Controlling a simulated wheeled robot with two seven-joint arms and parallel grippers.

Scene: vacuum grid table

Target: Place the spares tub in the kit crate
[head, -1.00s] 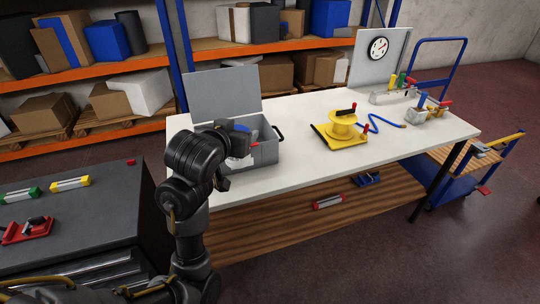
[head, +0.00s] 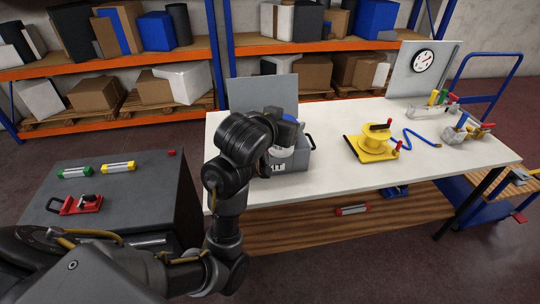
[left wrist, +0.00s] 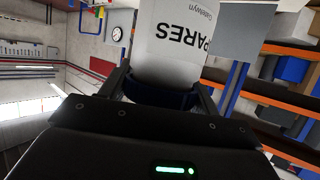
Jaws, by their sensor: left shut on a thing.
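The spares tub is white with dark lettering and a dark blue band in the left wrist view (left wrist: 172,45). In the head view its white side (head: 278,153) shows just under my left gripper (head: 284,135). The gripper is shut on the tub near the blue band. The kit crate (head: 298,163) is grey with a KIT label on its front, and its lid stands open behind it. The tub is at the crate's opening, overlapping its front left part. My arm hides much of the opening, so I cannot tell whether the tub touches the floor or walls.
The crate stands at the left end of the white table (head: 340,185). To its right are a yellow reel (head: 373,140) with a blue hose and a grey holder with coloured handles (head: 465,130). A dark cabinet (head: 120,190) stands at left.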

